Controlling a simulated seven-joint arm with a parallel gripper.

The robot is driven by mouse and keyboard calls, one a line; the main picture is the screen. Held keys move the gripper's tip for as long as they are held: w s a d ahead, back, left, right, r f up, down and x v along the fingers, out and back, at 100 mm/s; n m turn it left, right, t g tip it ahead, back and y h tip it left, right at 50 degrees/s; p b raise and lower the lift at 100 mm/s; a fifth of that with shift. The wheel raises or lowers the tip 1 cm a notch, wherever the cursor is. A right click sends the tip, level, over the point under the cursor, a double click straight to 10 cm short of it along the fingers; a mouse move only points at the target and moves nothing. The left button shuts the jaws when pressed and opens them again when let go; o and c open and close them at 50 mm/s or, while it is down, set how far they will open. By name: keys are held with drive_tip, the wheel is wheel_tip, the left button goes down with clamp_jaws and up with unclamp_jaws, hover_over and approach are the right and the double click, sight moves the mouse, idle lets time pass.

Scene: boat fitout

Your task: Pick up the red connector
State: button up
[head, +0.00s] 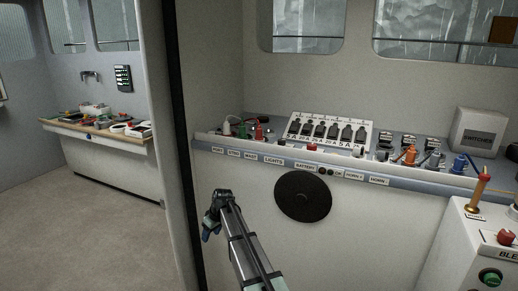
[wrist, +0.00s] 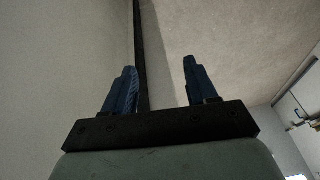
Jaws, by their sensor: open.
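A red connector (head: 259,132) stands at the left part of the panel shelf, to the right of a green connector (head: 241,130) and a white one (head: 228,125). A smaller red piece (head: 312,147) sits farther right along the shelf's front; I cannot tell what it is. My gripper (head: 211,231) hangs in front of the panel's left end, below the shelf and apart from it. In the wrist view my gripper (wrist: 160,85) shows two blue fingers spread wide with nothing between them. The connectors do not show in the wrist view.
The shelf has a raised labelled front lip (head: 300,166). A tilted fuse board (head: 328,130), orange connectors (head: 410,155) and blue connectors (head: 459,163) stand to the right. A round black disc (head: 303,196) is on the panel front. A wall edge (head: 170,130) stands at left.

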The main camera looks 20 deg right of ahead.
drive_tip(key=w+r+n+t, duration=0.1)
drive_tip(key=w+r, duration=0.4)
drive_tip(key=r, duration=0.5)
drive_tip(key=w+r+n+t, duration=0.1)
drive_tip(key=w+r, duration=0.3)
drive_tip(key=r, duration=0.6)
wheel_tip(320, 180, up, 25)
drive_tip(key=t, duration=0.1)
hover_over(259, 130)
drive_tip(key=w+a, duration=0.3)
drive_tip(key=a, duration=0.7)
drive_tip(key=shift+a+f+m, duration=0.15)
drive_tip(key=shift+f+m, duration=0.05)
drive_tip(key=shift+m, duration=0.2)
drive_tip(key=s+d+r+m+g+h, duration=0.1)
drive_tip(key=s+d+r+m, duration=0.1)
drive_tip(key=s+d+r, duration=0.3)
drive_tip(key=s+d+r+m+g, duration=0.1)
drive_tip(key=d+r, duration=0.1)
drive_tip(key=d, duration=0.6)
drive_tip(key=x, duration=1.3)
drive_tip(key=shift+a+f, duration=0.15)
drive_tip(key=shift+f, duration=0.1)
drive_tip(key=shift+c, duration=0.3)
clamp_jaws()
